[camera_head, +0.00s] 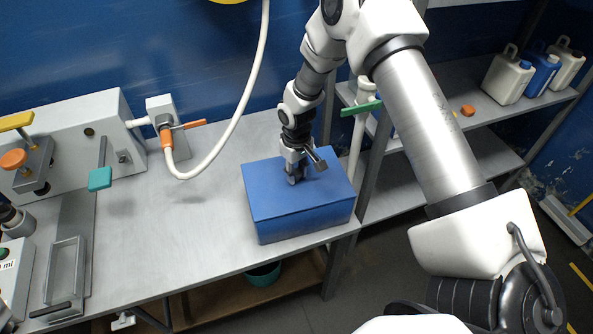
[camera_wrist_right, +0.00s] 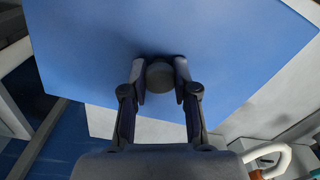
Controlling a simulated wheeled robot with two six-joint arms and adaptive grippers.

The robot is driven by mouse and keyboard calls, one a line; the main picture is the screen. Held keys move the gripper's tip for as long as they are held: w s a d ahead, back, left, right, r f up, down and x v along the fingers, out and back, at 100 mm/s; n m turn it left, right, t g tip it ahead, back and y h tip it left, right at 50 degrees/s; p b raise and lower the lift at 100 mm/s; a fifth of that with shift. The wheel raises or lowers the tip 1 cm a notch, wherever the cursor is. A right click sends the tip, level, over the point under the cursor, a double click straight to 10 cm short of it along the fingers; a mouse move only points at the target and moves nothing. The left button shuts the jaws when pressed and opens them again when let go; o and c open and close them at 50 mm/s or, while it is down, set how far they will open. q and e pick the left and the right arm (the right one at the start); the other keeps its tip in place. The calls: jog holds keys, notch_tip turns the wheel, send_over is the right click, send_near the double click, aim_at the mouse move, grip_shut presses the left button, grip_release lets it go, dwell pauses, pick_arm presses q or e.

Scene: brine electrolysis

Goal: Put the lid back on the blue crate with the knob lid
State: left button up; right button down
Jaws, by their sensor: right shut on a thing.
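The blue crate (camera_head: 305,225) stands near the right end of the grey bench. Its flat blue lid (camera_head: 267,197) covers the top and looks level and in line with the walls; whether a thin gap is left under it, I cannot tell. My right gripper (camera_head: 294,179) points down at the middle of the lid. In the right wrist view the lid (camera_wrist_right: 90,50) fills much of the picture, and the gripper's fingers are closed on both sides of the round grey knob (camera_wrist_right: 160,76). The crate's walls are not clear there. My left gripper is not in view.
A white hose (camera_head: 238,110) with an orange fitting curves above the bench left of the crate. Grey bench surface (camera_head: 190,225) is clear to the crate's left.

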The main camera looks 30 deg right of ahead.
jog(key=shift+c, duration=1.6)
grip_release()
jog(key=shift+r+p, duration=2.9)
jog(key=shift+r, duration=0.65)
grip_shut()
jog(key=shift+f, duration=0.25)
jog(key=shift+f+b, duration=1.45)
jog(key=shift+f, duration=0.7)
